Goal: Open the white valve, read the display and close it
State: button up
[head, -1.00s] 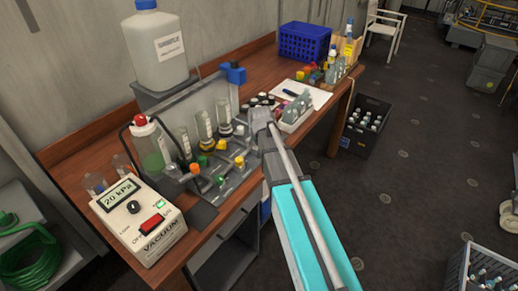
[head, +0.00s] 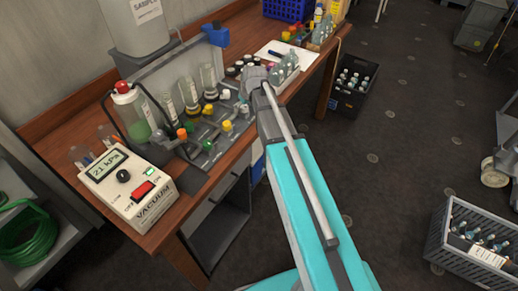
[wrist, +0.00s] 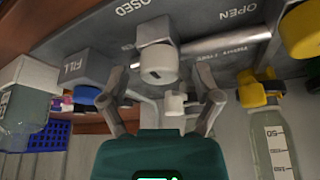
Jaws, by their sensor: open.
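In the wrist view my gripper (wrist: 160,98) is open, its fingers spread either side of a small white T-shaped piece (wrist: 176,103). A larger round white knob (wrist: 158,63) is just above it, close to the fingertips, on a panel lettered CLOSED and OPEN. I cannot tell whether a finger touches either. In the head view a white valve piece (head: 227,95) shows at the right of the glass manifold, beside my arm's end. My fingertips are hidden there. The vacuum unit (head: 125,185) has a display (head: 108,163) reading 21 kPa.
A yellow knob (wrist: 300,30) and a yellow tap (wrist: 256,88) are right of the fingers in the wrist view. A box lettered FILL (wrist: 75,66) is at left. Crates (head: 355,92) stand on the floor.

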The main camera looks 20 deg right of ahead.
jog(key=n+y, duration=0.1)
jog(key=n, duration=0.2)
jog(key=n+g+y, duration=0.1)
jog(key=n, duration=0.2)
jog(key=shift+w+d+n, duration=0.1)
jog(key=shift+n, duration=0.2)
jog(key=n+g, duration=0.1)
jog(key=n, duration=0.2)
jog(key=n+g+y, duration=0.1)
jog(key=n, duration=0.2)
jog(key=shift+w+n+g, duration=0.1)
jog(key=shift+n+g, duration=0.3)
jog(key=p+v, duration=0.2)
jog(key=shift+d+r, duration=0.1)
jog(key=shift+r, duration=0.25)
jog(key=p+v, duration=1.1)
jog(key=s+a+f+m+h+b, duration=0.2)
jog(key=s+f+m+b, duration=0.3)
jog(key=s+m, duration=0.3)
jog(key=s+a+f+m+h+b, duration=0.2)
jog(key=s+a+f+m+b, duration=0.2)
jog(key=s+m, duration=0.5)
jog(key=shift+s+f+b, duration=1.05)
jog(key=shift+s+f, duration=0.55)
jog(key=shift+s, duration=1.25)
